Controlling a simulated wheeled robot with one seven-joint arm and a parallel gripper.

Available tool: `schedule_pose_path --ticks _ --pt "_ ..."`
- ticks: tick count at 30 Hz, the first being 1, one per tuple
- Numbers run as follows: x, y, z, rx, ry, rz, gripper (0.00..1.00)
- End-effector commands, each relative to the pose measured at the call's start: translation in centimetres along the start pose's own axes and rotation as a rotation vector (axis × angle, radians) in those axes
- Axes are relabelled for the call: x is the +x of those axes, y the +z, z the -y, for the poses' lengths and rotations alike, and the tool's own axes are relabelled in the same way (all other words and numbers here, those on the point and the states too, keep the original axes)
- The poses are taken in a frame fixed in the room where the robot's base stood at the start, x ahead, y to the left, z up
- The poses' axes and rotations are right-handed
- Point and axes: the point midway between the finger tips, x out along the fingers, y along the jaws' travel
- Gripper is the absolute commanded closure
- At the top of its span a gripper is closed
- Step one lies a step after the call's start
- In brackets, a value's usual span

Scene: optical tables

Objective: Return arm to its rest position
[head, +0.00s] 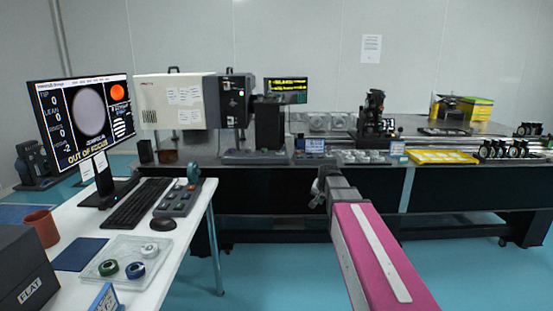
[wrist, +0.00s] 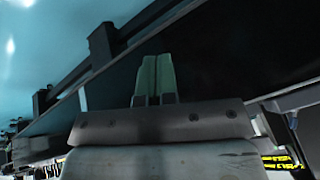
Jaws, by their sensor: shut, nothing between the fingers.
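My arm, with a pink upper cover, reaches forward from the bottom right of the head view. My gripper (head: 318,200) is at its far end, in front of the dark side of the long optical table (head: 280,183) and below its top. In the wrist view my gripper (wrist: 154,80) shows two greenish fingers side by side, shut with nothing between them. The dark table side and its edge run aslant behind the fingers in that view.
A white desk (head: 185,240) at the left holds a monitor (head: 87,115), a keyboard (head: 138,203), a mug (head: 42,228) and a clear tray (head: 152,247). A yellow tray (head: 442,157) lies on the optical table. The blue floor right of the desk is clear.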

Motion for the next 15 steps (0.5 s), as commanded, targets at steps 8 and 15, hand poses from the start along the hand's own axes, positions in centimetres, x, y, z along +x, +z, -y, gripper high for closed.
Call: schedule_pose_path --ticks 8,15 --pt "3.4 13.7 -6.1 -0.191 0.091 0.209 1.0" --pt "4.2 23.1 -10.4 -0.334 0.133 0.374 1.0"
